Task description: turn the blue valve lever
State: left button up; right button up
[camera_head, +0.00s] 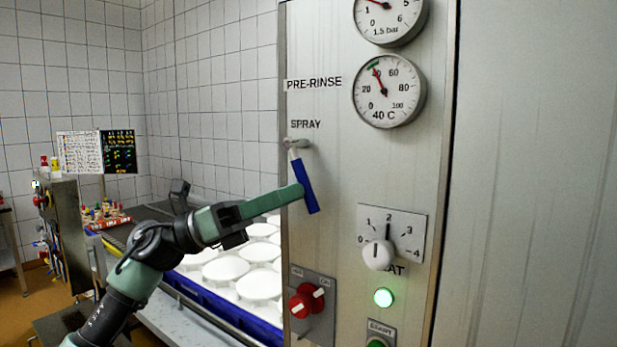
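The blue valve lever (309,199) hangs from a metal pivot under the word SPRAY on the steel cabinet front. It points down, with its lower end tilted a little to the right. My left gripper (297,192) reaches in from the left, with its green fingertips at the middle of the blue handle. They look to be at or touching it. The fingers overlap side-on, so I cannot tell whether they are open or shut on it. My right gripper is not in view.
Below my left arm is a blue tray (237,318) with several white round moulds (226,269). Open room lies to the left.

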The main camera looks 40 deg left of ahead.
aim_at(306, 201)
pick_arm(q)
jog(key=p+x, duration=0.1)
jog(key=x, duration=0.2)
jog(key=shift+w+d, duration=0.1)
grip_shut()
dwell(1.4)
